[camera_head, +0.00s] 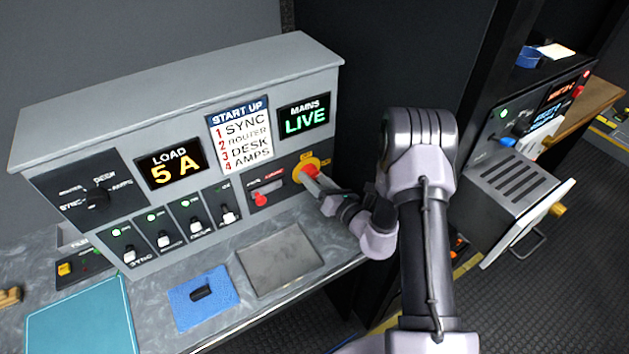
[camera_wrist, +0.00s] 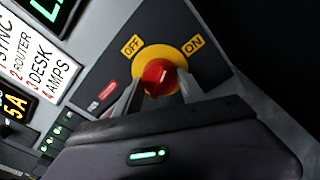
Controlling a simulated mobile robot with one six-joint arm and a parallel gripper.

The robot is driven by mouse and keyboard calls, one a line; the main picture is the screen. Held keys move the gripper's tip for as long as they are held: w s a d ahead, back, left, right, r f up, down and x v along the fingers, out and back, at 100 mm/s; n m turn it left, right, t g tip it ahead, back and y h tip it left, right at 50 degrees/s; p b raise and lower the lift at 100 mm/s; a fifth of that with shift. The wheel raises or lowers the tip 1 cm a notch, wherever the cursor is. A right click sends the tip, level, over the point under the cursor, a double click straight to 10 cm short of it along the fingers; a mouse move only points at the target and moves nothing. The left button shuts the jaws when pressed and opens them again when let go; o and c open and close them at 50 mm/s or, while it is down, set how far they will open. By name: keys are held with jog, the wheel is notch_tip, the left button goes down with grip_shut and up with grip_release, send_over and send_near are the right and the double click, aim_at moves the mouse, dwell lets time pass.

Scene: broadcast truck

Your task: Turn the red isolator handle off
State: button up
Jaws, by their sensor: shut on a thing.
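The red isolator handle (camera_wrist: 157,77) sits on a round yellow plate (camera_wrist: 181,57) in the wrist view, with OFF marked at its upper left and ON at its upper right. A small pale mark on the handle appears to lie toward ON. My gripper (camera_wrist: 160,92) has a finger on either side of the handle and is shut on it. In the head view my gripper (camera_head: 315,180) reaches the yellow plate (camera_head: 312,161) at the right end of the grey panel and hides most of the handle. The MAINS display (camera_head: 304,117) reads LIVE.
The LOAD display (camera_head: 170,164) reads 5 A. A start-up card (camera_head: 239,137) is between the displays. Several breaker switches (camera_head: 196,224) run further left. A grey plate (camera_head: 280,259) and blue mat (camera_head: 215,312) lie on the desk.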

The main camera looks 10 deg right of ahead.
jog(key=n+b, duration=0.3)
jog(key=n, duration=0.3)
jog(key=shift+h, duration=0.4)
jog(key=n+b, duration=0.2)
jog(key=n, duration=0.1)
jog(key=shift+n+h+b, duration=0.3)
jog(key=shift+n+h, duration=0.1)
jog(key=shift+n+b, duration=0.75)
jog(key=shift+n, duration=0.15)
jog(key=shift+r, duration=0.1)
jog(key=o, duration=1.4)
jog(key=shift+c, duration=0.2)
